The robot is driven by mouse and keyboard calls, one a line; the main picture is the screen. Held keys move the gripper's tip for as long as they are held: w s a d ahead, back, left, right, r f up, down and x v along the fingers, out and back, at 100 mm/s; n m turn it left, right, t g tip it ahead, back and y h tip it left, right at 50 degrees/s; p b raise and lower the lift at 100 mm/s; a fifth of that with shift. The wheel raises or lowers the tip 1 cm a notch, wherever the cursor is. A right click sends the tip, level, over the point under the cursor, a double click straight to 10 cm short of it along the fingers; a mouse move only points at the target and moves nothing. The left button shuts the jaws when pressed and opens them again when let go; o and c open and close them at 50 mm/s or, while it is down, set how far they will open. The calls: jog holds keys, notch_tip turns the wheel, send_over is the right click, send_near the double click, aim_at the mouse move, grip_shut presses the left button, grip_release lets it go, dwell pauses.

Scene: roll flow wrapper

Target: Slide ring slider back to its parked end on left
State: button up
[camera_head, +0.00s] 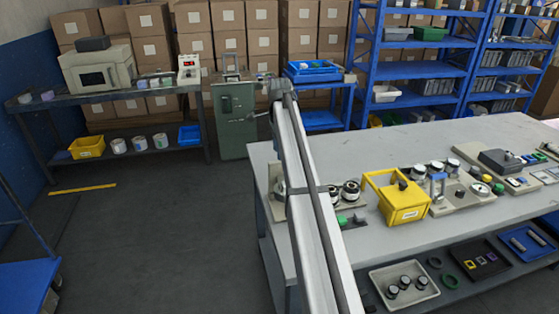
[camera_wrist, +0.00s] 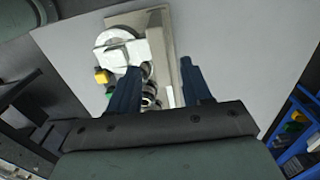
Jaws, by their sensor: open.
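In the wrist view my gripper (camera_wrist: 160,67) is open, with its two dark blue fingers apart and nothing visibly held between them. Ahead of the fingers is a beige base plate (camera_wrist: 168,35) with a silver round part and block (camera_wrist: 132,52) on it. Smaller ring-shaped parts (camera_wrist: 149,92) show between the fingers, partly hidden by the left finger. I cannot tell for certain which part is the ring slider. In the head view two black-and-silver round parts (camera_head: 342,192) sit on a fixture on the grey table, partly behind my arm. My gripper cannot be made out there.
A yellow box with a handle (camera_head: 404,204) stands right of the fixture on the grey table (camera_head: 400,145). More devices with knobs and buttons (camera_head: 462,190) stand further right. A lower shelf holds a white tray (camera_head: 404,287). The table's back part is clear.

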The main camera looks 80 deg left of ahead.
notch_tip(320, 180, up, 7)
dwell(0.3)
jog(key=shift+f, duration=0.1)
dwell(0.4)
